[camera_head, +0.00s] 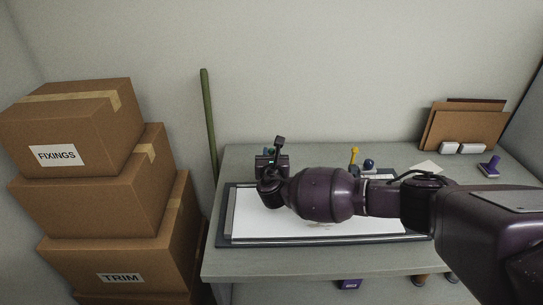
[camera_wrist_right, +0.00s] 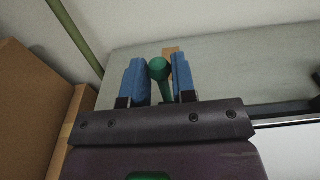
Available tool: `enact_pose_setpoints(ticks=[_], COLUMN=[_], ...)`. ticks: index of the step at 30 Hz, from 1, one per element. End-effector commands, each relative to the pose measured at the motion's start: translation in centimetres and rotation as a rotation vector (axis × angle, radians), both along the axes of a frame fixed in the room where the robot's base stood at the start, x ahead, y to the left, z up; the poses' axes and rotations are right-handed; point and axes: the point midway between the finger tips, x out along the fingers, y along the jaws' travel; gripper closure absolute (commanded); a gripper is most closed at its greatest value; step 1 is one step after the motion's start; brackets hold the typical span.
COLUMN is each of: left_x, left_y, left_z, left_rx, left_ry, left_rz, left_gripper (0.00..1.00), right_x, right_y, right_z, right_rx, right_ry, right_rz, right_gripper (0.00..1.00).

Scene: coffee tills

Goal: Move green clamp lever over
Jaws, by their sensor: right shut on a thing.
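The green clamp lever shows in the right wrist view as a round green knob (camera_wrist_right: 159,68) on a short green stem. It sits between the two blue fingers of my right gripper (camera_wrist_right: 156,80), which is shut on it. In the head view my right gripper (camera_head: 270,153) is at the back left of the white board (camera_head: 345,227). There my own wrist and arm hide most of the lever and its base. My left gripper is in neither view.
A yellow-topped lever (camera_head: 354,155) and a dark blue knob (camera_head: 369,163) stand behind my right forearm. Stacked cardboard boxes (camera_head: 85,205) are left of the table (camera_head: 230,262). A green pole (camera_head: 208,120) leans by its left edge. Brown boards (camera_head: 465,128) stand at back right.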

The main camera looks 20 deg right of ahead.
Motion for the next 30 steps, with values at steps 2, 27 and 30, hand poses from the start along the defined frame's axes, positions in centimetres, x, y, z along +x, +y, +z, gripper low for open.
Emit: enact_pose_setpoints(ticks=[2,27,30], left_x=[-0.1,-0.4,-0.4], left_y=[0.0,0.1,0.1], left_z=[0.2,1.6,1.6], left_rx=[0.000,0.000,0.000], left_ry=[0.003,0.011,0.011], left_rz=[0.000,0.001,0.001], left_gripper=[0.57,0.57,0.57], right_x=[-0.2,-2.8,-3.0], right_y=[0.1,0.9,0.9], right_z=[0.3,-0.3,-0.5], right_rx=[0.001,0.002,0.002], right_ry=[-0.004,-0.002,-0.001], right_rz=[0.000,0.001,0.002], right_gripper=[0.88,0.88,0.88])
